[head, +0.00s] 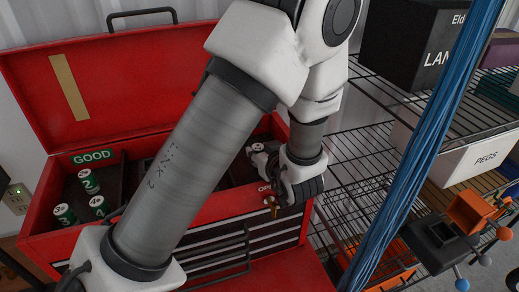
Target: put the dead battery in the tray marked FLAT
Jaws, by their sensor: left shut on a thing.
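My left gripper (266,163) is over the right part of the open red toolbox (40,215), near its front wall. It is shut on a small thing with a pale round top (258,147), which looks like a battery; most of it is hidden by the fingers. Several green batteries with white numbered tops, such as the one marked 2 (88,181), stand in the left compartment, behind which is a green GOOD label (92,156). My left arm covers the middle of the toolbox. No FLAT label can be read. My right gripper is out of view.
The raised red lid (130,75) stands behind. A small brass-coloured piece (271,204) is at the toolbox front. To the right are wire shelves (345,150), a white PEGS box (465,155), a blue cable bundle (425,150) and a dark device with an orange part (440,240).

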